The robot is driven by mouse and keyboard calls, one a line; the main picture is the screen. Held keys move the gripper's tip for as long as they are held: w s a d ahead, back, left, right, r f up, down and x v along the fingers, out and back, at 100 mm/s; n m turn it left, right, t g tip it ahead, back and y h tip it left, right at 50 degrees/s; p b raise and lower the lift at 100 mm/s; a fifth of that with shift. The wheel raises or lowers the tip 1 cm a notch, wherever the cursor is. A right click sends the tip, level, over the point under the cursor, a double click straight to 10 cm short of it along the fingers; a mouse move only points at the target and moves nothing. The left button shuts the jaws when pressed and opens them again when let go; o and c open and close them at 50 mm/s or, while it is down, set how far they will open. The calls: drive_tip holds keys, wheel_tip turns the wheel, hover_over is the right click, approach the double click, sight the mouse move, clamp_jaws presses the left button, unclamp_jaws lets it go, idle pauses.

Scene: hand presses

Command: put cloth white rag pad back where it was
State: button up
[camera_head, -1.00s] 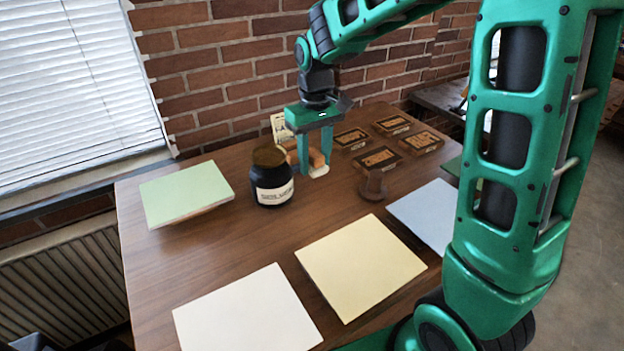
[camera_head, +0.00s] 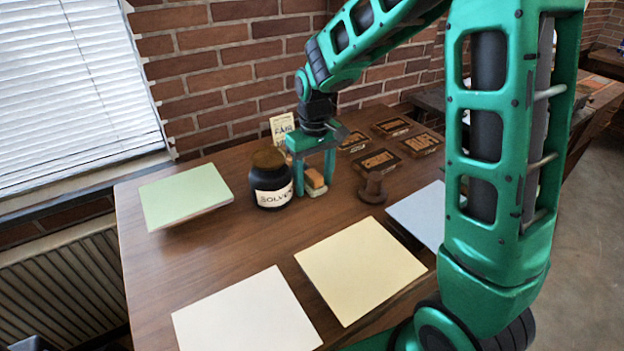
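The rag pad (camera_head: 315,181) is a small block with a brown top and a pale lower edge. It sits on the wooden table, just right of the dark solvent jar. My gripper (camera_head: 314,190) points down over it, with one green finger on each side. The fingers stand apart, wider than before, and look open around the pad. Any slight contact between a finger and the pad is too small to make out.
The solvent jar (camera_head: 271,179) stands close to the left finger. A printed card (camera_head: 282,127) is behind. A wooden spool-like stamp (camera_head: 372,187) and dark type blocks (camera_head: 377,160) stand to the right. Green (camera_head: 185,193), white (camera_head: 246,315) and yellow (camera_head: 360,268) sheets lie around.

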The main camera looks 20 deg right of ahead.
sight(314, 174)
wheel_tip(314, 174, up, 12)
drive_tip(key=s+d+m, duration=0.2)
drive_tip(key=s+d, duration=0.3)
drive_tip(key=s, duration=0.2)
drive_tip(key=s+d+f+m, duration=0.1)
drive_tip(key=s+d+m, duration=0.1)
drive_tip(key=s+d, duration=0.3)
drive_tip(key=s+d+m, duration=0.2)
drive_tip(key=s+d, duration=0.4)
drive_tip(key=s, duration=0.3)
drive_tip(key=shift+s+f, duration=0.2)
drive_tip(key=s+f+m, duration=0.1)
drive_tip(key=s, duration=0.4)
drive_tip(key=s+d+f+m, duration=0.1)
drive_tip(key=s, duration=0.2)
drive_tip(key=shift+f+m, duration=0.3)
drive_tip(key=shift+f, duration=0.05)
drive_tip(key=shift+w, duration=0.1)
